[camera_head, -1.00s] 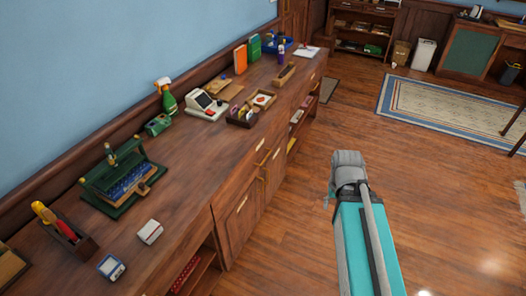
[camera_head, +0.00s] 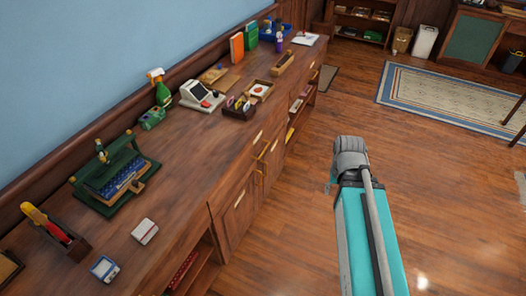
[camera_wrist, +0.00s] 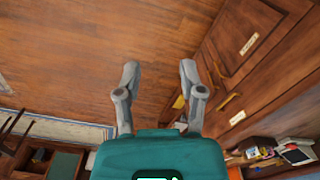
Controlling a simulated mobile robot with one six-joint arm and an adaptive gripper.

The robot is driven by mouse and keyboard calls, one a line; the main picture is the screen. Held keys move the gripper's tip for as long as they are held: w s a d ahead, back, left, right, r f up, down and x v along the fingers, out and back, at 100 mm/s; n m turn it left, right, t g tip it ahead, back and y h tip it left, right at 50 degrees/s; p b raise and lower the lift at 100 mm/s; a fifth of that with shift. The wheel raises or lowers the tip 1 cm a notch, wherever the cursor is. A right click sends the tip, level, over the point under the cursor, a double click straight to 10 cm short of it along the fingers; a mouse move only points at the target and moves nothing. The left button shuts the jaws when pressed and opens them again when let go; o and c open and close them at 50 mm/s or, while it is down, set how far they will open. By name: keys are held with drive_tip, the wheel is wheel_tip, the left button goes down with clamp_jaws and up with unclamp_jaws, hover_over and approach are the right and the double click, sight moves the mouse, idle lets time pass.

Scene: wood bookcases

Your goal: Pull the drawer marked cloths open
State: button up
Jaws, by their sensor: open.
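The wooden cabinet front shows in the head view, with a pale label (camera_head: 258,137) on an upper drawer front and another label (camera_head: 239,198) on the door below. In the wrist view, a label (camera_wrist: 237,117) sits beside a brass handle (camera_wrist: 229,102), and a second label (camera_wrist: 249,43) is on the door panel. The writing is too blurred to read, so I cannot tell which drawer is marked cloths. No drawer visibly stands out. My gripper (camera_wrist: 160,67) is open and empty, with bare floor between its fingers.
On the countertop (camera_head: 180,165) stand a green rack (camera_head: 112,185), a spray bottle (camera_head: 159,87), a white device (camera_head: 200,96) and small trays. Open shelves flank the closed section. Bare wood floor (camera_head: 290,220) lies between cabinet and arm; a rug (camera_head: 450,97) lies beyond.

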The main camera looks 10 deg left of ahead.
drive_tip(key=w+a+f+m+t+y+b, duration=0.2)
drive_tip(key=w+a+f+m+t+b, duration=0.2)
drive_tip(key=w+a+f+b, duration=0.3)
drive_tip(key=w+a+f+m+t+y+b, duration=0.2)
drive_tip(key=w+a+f+t+b, duration=0.4)
drive_tip(key=b, duration=1.4)
drive_tip(key=w+a+f+m+t+y+b, duration=0.2)
drive_tip(key=w+a+f+m+t+b, duration=0.3)
drive_tip(key=w+a+f+b, duration=0.3)
drive_tip(key=w+f+b, duration=0.4)
drive_tip(key=w+b, duration=0.2)
drive_tip(key=w, duration=0.2)
drive_tip(key=shift+w+f+m+y, duration=0.15)
drive_tip(key=shift+w+m+y, duration=0.15)
drive_tip(key=shift+d, duration=0.1)
drive_tip(key=b+x, duration=0.2)
drive_tip(key=x, duration=1.2)
drive_tip(key=shift+s, duration=0.1)
